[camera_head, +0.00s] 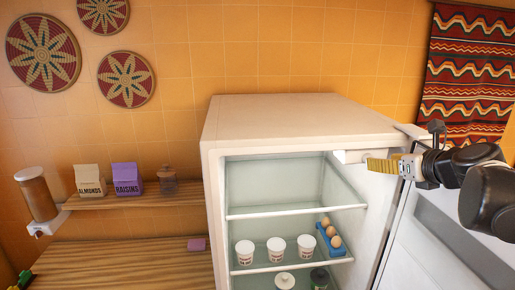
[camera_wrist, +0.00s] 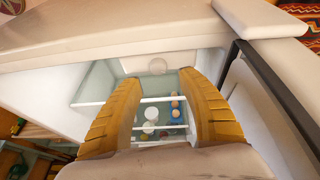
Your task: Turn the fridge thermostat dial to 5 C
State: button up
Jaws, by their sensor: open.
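The white fridge (camera_head: 300,116) stands open, with its door (camera_head: 440,235) swung out to the right. A small white housing (camera_head: 352,157) sits under the top of the opening at the right. No dial markings can be read in the head view. My gripper (camera_head: 368,165) is at the upper right of the opening, beside the housing. In the wrist view its yellow fingers (camera_wrist: 159,78) are apart with nothing held between them.
Inside the fridge are white cups (camera_head: 276,249), a blue egg tray (camera_head: 326,241), a lidded white pot (camera_head: 285,280) and a dark jar (camera_head: 320,278). A shelf (camera_head: 140,202) on the left holds boxes and a jar. The upper compartment is clear.

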jog(key=x, duration=0.5)
jog(key=shift+w+a+p, duration=0.1)
jog(key=shift+a+p, duration=0.1)
jog(key=shift+p, duration=0.1)
grip_shut()
